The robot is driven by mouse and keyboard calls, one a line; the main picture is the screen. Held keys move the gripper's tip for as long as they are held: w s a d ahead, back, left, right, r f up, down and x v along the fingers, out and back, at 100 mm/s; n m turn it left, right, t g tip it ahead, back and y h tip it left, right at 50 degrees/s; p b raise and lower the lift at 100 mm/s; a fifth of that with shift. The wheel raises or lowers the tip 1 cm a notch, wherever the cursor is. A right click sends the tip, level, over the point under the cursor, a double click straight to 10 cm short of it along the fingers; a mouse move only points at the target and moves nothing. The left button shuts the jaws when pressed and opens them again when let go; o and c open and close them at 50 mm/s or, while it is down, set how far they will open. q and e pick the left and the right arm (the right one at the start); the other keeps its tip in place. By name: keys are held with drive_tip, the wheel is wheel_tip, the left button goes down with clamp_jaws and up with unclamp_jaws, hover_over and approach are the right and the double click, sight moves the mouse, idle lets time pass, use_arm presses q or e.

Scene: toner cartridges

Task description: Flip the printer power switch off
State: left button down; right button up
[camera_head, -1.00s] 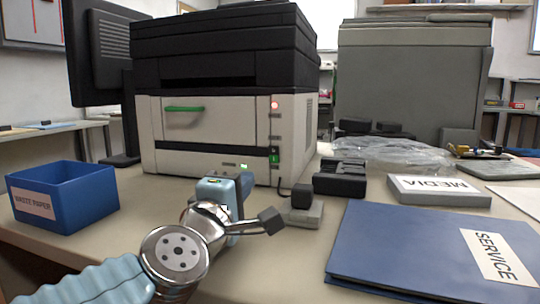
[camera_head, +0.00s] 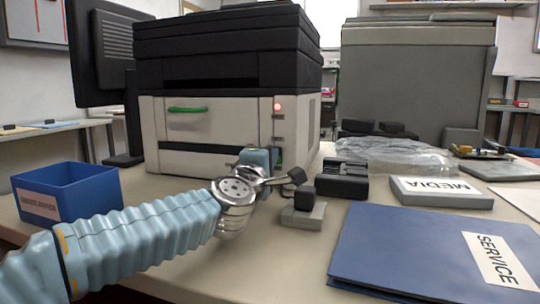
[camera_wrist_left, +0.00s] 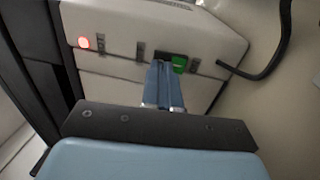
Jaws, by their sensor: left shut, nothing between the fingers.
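The printer (camera_head: 215,125) stands on the table, with a black top, a white body and a green front handle. A red light (camera_head: 278,107) glows on its front right strip. The green power switch (camera_wrist_left: 180,64) shows in the left wrist view, low on that strip in a dark recess. My left gripper (camera_wrist_left: 163,68) is shut and empty, its blue fingertips at or just beside the switch; I cannot tell if they touch it. In the head view the left gripper (camera_head: 259,160) hides most of the switch. My right gripper is not in view.
A black cable (camera_wrist_left: 268,66) leaves the printer beside the switch. A small block on a grey base (camera_head: 304,214) and a black device (camera_head: 342,180) stand right of my wrist. A blue waste paper box (camera_head: 68,192) is left, a blue SERVICE folder (camera_head: 400,245) front right.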

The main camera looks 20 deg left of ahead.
use_arm(q)
drive_tip(key=shift+w, duration=0.1)
drive_tip(key=shift+w+r, duration=0.15)
drive_tip(key=shift+r, duration=0.05)
idle(0.4)
drive_tip(key=shift+f, duration=0.1)
drive_tip(key=s, duration=0.4)
drive_tip(key=s+f, duration=0.1)
drive_tip(key=s, duration=0.4)
drive_tip(key=s+b, duration=0.1)
drive_tip(key=s, duration=0.3)
drive_tip(key=shift+s+a+f, duration=0.25)
drive_tip(key=shift+s+f, duration=0.1)
drive_tip(key=shift+s, duration=0.05)
